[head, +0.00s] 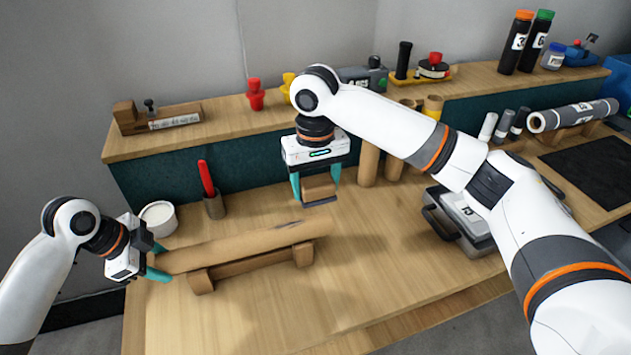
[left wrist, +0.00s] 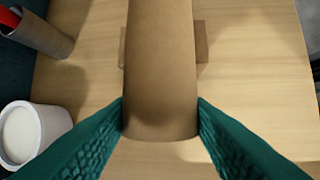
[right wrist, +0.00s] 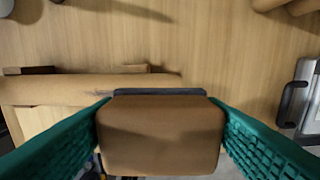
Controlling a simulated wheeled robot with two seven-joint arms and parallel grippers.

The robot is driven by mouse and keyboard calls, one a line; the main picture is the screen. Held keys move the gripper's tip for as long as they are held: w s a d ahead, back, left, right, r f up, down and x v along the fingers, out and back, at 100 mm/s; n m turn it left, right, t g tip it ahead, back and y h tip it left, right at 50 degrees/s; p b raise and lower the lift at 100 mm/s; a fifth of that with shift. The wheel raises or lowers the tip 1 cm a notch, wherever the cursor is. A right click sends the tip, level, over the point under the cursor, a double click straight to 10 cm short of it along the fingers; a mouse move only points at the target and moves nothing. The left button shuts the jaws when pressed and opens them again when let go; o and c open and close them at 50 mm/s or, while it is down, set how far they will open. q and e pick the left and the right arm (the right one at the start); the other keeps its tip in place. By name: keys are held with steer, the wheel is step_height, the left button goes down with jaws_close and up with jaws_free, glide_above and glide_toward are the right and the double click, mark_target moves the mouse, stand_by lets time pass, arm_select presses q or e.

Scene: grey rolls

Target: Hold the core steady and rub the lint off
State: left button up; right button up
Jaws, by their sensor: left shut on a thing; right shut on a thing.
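The core, a brown cardboard tube (head: 230,246), lies across a low wooden cradle (head: 245,267). My left gripper (head: 158,262) is shut on the core's left end; the left wrist view shows a finger on each side of the tube (left wrist: 160,70). A dark lint smudge (head: 287,225) shows near the core's right end, also in the right wrist view (right wrist: 98,92). My right gripper (head: 317,186) is shut on a brown block (head: 318,190) with a dark pad (right wrist: 160,92) along one edge. The block is above and beyond the core's right end, apart from it.
A white tub (head: 158,218) and a grey cup with a red marker (head: 207,180) stand behind the core's left end. Upright cardboard tubes (head: 368,165) stand behind the right gripper. A grey case (head: 460,222) is at right. The table front is clear.

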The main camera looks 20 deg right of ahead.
mark_target(261, 230)
arm_select(q)
steer(key=shift+a, duration=0.1)
arm_select(e)
steer(key=a+r+n, duration=0.2)
steer(key=a+n, duration=0.7)
steer(key=a, duration=0.3)
steer(key=shift+d+f, duration=0.2)
steer(key=shift+f, duration=3.65)
steer(key=shift+d+f, duration=0.2)
steer(key=shift+d, duration=0.8)
steer(key=shift+c, duration=0.4)
steer(key=shift+d, duration=3.8)
steer(key=shift+a, duration=4.95)
step_height(261, 230, up, 8)
steer(key=shift+d, duration=0.1)
